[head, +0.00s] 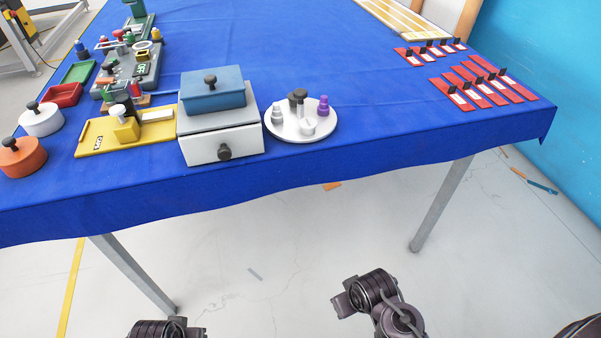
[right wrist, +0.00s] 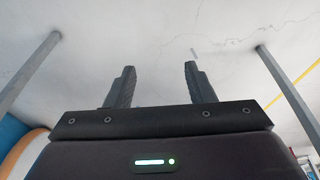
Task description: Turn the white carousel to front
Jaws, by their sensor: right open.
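The white carousel (head: 290,131) is a round plate near the front edge of the blue table. It bears a white piece (head: 277,114), a purple piece (head: 323,106), a white cup-like piece (head: 308,127) and dark knobs or posts (head: 298,99) near its middle. My right gripper (right wrist: 159,70) is open and empty in the right wrist view, with bare floor behind its fingers. In the head view my right arm is low, in front of the table and apart from the carousel. Only a bit of my left arm shows at the bottom edge; its fingers are not seen.
A grey drawer box (head: 222,142) with a blue lidded box (head: 212,91) stands just left of the carousel. A yellow board (head: 95,141) and round pots (head: 20,157) lie farther left. Red cards (head: 470,92) lie at right. Cloth between carousel and cards is clear.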

